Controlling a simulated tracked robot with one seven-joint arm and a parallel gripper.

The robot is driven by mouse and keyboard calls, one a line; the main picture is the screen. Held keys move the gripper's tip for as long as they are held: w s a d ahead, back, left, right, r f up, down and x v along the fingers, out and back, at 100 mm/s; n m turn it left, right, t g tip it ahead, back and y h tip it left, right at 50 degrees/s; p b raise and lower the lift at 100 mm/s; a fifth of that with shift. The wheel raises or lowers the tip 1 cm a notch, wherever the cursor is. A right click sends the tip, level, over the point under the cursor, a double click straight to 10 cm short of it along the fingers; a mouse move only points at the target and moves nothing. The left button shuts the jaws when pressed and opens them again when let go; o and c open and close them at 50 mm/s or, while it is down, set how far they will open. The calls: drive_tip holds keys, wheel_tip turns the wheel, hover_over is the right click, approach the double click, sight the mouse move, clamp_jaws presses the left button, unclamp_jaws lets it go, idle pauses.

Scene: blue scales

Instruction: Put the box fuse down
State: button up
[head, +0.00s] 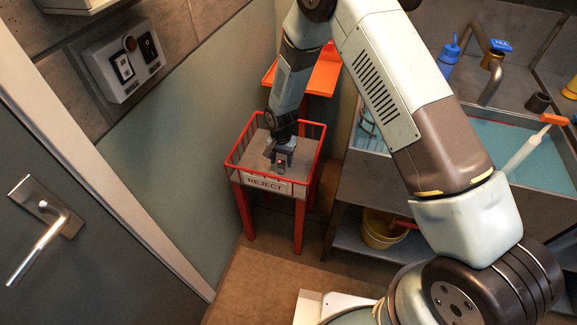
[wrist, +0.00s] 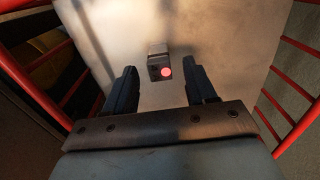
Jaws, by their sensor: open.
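The box fuse (wrist: 157,64) is a small grey block with a round pink-red spot on its near end. In the wrist view it lies on the pale floor of the red-railed REJECT stand (head: 240,178). My gripper (wrist: 163,84) is open, with one dark finger to each side and the fuse just beyond the fingertips, between their lines. I see no finger touching it. In the head view my gripper (head: 281,160) points down inside the stand's rails, and the fuse is mostly hidden by the fingers there.
Red rails (wrist: 300,47) surround the stand's floor on the sides. An orange shelf (head: 318,78) is behind the stand. To the right is a sink (head: 480,135) with bottles, and a yellow bucket (head: 383,232) below. A door (head: 60,220) is at the left.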

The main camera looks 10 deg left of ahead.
sight(282, 161)
wheel_tip(282, 161, up, 9)
drive_tip(key=shift+f, duration=0.2)
